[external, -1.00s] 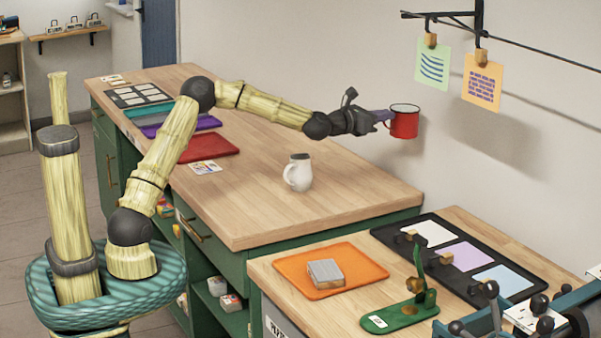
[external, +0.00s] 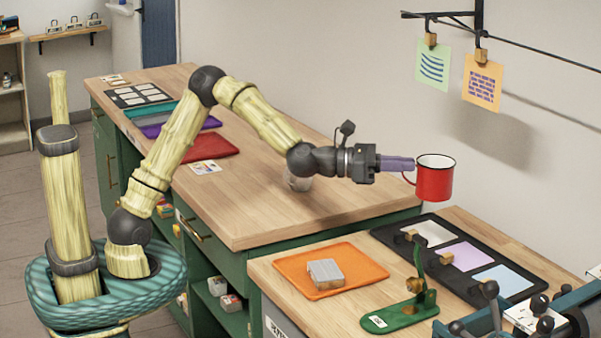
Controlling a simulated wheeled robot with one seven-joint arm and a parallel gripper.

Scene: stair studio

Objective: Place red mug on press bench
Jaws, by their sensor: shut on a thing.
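The red mug (external: 434,180) with a dark rim is upright in the air, near the wall and above the back edge of the lower wooden bench. My gripper (external: 410,168) is shut on the mug's handle side, to the left of the mug. The lower wooden bench (external: 262,275) at the front right looks like the press bench, with a blue-grey machine (external: 575,310) at its right edge. The mug is clear of every surface.
The bench holds an orange tray (external: 350,283) with a grey block, a green lever tool (external: 395,315) and a black tray (external: 385,235) of coloured cards. Cards hang above.

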